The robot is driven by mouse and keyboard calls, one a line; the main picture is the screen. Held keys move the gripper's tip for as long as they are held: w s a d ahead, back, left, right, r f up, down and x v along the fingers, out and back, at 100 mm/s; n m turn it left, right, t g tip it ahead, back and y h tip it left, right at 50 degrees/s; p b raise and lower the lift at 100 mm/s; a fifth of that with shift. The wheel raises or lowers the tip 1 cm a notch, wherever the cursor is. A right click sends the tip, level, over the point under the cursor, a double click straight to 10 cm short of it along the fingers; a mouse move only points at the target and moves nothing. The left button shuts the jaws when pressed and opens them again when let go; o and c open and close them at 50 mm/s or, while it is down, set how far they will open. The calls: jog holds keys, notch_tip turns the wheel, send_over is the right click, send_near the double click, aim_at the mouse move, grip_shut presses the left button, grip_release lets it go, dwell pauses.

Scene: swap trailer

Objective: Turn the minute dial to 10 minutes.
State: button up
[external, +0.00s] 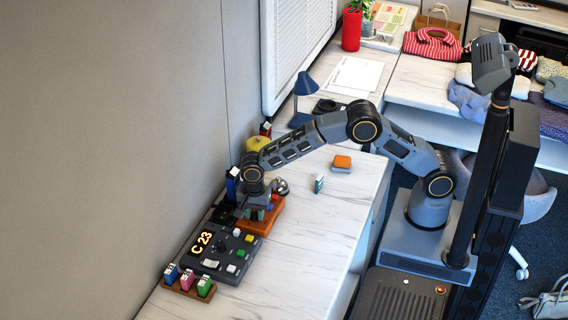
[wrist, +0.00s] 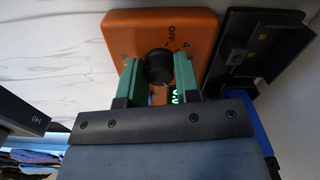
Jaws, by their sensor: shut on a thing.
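The minute dial (wrist: 159,66) is a round black knob on an orange box (wrist: 190,22) in the wrist view. My gripper (wrist: 159,72) is shut on the dial, one green finger on each side. A green lit display on the box shows just below the knob, mostly hidden by my gripper, so its reading cannot be told. In the external view the orange box (external: 269,218) sits near the wall, with my gripper (external: 256,214) down over it and the dial hidden.
A dark control panel (external: 226,272) reading C 23 lies in front of the orange box. A wooden rack (external: 190,288) with several coloured blocks stands beside it. A yellow round thing (external: 258,143) is behind my wrist. The white worktop (external: 310,240) is clear to the right.

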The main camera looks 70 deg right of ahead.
aim_at(255, 213)
jog(key=shift+m, duration=0.9)
jog(key=o, duration=0.9)
notch_tip(255, 213, up, 14)
jog(key=shift+f, duration=0.1)
